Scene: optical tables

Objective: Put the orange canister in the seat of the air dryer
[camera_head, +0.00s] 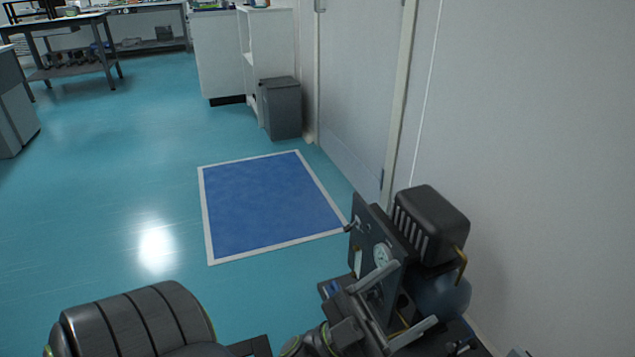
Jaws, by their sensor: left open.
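My left gripper (416,292) is open, with its two grey fingers spread apart at the lower right. It is in front of a dark machine (432,222) that has a ribbed black housing, an upright panel with a round gauge (382,256), a brass pipe and a rounded blue-grey tank (443,297). This machine may be the air dryer, but I cannot tell for sure. The gripper overlaps its lower part, and I cannot tell whether they touch. I see no orange canister and no clear seat. My right gripper is not in view.
A white wall and door (355,85) run along the right side. A blue floor mat with a white border (265,203) lies ahead. A grey bin (281,108) stands by a white cabinet. Work tables (75,20) stand far left. The teal floor between is clear.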

